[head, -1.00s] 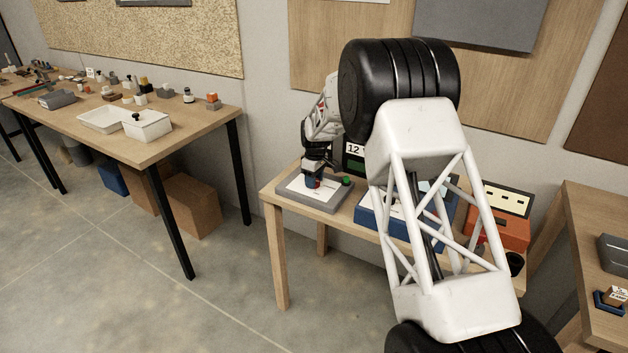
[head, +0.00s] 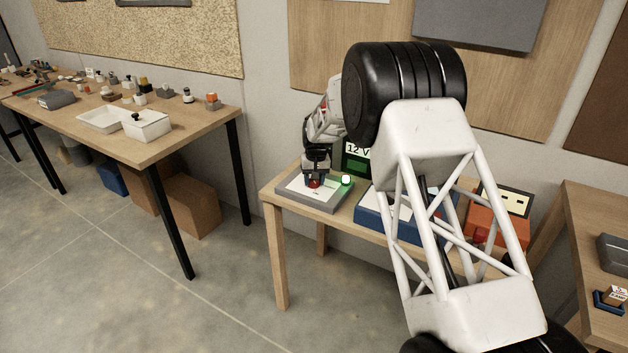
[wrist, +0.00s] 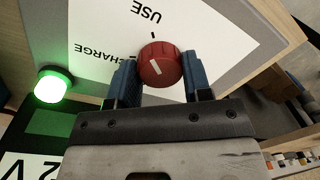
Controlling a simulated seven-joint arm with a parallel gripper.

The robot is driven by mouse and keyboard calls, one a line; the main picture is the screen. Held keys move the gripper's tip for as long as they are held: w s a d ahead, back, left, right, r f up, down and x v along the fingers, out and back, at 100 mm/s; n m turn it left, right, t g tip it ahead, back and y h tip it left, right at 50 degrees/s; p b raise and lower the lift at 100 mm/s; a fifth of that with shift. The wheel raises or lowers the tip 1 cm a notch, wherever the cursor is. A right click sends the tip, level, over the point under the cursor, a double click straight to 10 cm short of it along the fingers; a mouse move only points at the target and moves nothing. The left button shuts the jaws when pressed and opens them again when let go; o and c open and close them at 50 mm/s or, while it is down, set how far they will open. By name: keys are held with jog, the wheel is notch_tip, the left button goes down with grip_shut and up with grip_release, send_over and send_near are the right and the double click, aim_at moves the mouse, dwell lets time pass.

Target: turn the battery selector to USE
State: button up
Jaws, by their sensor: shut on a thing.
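The battery selector is a red ribbed knob (wrist: 159,65) on a white plate (wrist: 90,25). The plate reads USE (wrist: 145,14) and CHARGE (wrist: 108,54), both inverted in the wrist view. A white line on the knob slants up-left, roughly toward USE. My gripper (wrist: 160,78) is shut on the knob, one blue finger on each side. In the head view my gripper (head: 315,179) points down over the grey selector box (head: 290,203). A round green lamp (wrist: 50,84) beside the plate glows; it also shows in the head view (head: 346,180).
The selector box sits at the left end of a small wooden table (head: 272,200). A dark panel marked 12 V (head: 357,149) stands behind it. A blue box (head: 372,212) and an orange box (head: 513,232) are to the right, partly behind my arm.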

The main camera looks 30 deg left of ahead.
aim_at(316, 181)
jog(key=shift+m, duration=1.1)
jog(key=o, duration=0.9)
jog(key=shift+o, duration=0.2)
jog(key=shift+w+d+r, duration=0.1)
jog(key=shift+d+r, duration=0.05)
jog(key=shift+r, duration=1.8)
jog(key=shift+d+r, duration=0.1)
jog(key=shift+r, duration=1.85)
jog(key=shift+d+r, duration=0.1)
